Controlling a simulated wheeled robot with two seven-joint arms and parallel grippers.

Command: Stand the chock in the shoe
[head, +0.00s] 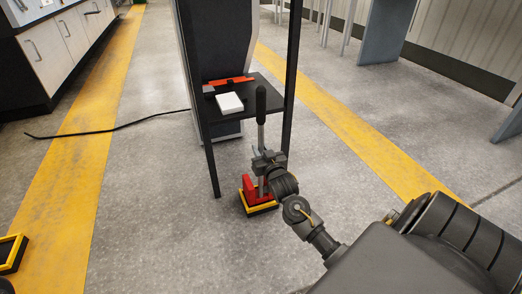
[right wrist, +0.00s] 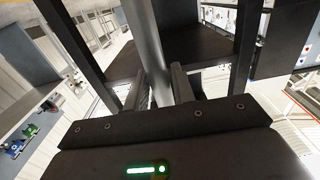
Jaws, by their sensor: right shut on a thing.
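The red chock (head: 249,190) has a tall grey metal post with a black grip (head: 261,105) on top. It stands upright below the printer stand's shelf. The yellow-rimmed shoe (head: 262,208) is at its foot on the floor. The chock appears within the rim, but I cannot tell whether it is fully seated. My right gripper (head: 262,163) is shut on the chock's post, below the black grip. In the right wrist view, the post (right wrist: 147,40) runs between the fingers. The gripper hides part of the chock. My left gripper is not in view.
A black stand (head: 292,60) with a shelf (head: 262,88) rises around the post; a white block (head: 229,102) and an orange-red bar (head: 230,81) lie there. Another yellow-rimmed frame (head: 12,252) is at lower left. A black cable (head: 110,130) crosses the floor. Floor in front is clear.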

